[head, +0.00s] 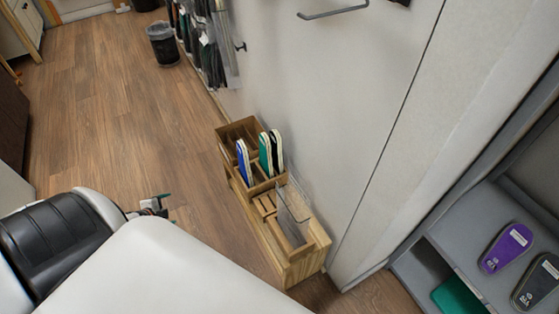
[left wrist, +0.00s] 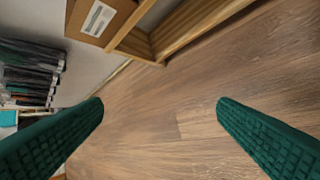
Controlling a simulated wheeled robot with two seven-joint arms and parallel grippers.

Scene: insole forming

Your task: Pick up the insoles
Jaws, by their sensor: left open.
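Upright insoles stand in a wooden rack (head: 292,268) against the white wall: a blue one (head: 243,163), a green one (head: 265,155) and a dark one with a pale edge (head: 277,150). A purple insole (head: 507,248) and a dark grey insole (head: 537,284) lie on a grey shelf at the right. My left gripper (head: 158,204) is open and empty, left of the rack and apart from it. In the left wrist view its green ribbed fingers (left wrist: 160,108) are wide apart over bare floor. The insoles are out of that view. My right gripper is not seen.
The rack's edge (left wrist: 160,47) and a labelled brown box (left wrist: 100,20) are at the top of the left wrist view. A black bin (head: 163,45) and hanging packages (head: 205,45) are farther back. A green item (head: 458,296) sits in the lower shelf. The wooden floor left of the rack is clear.

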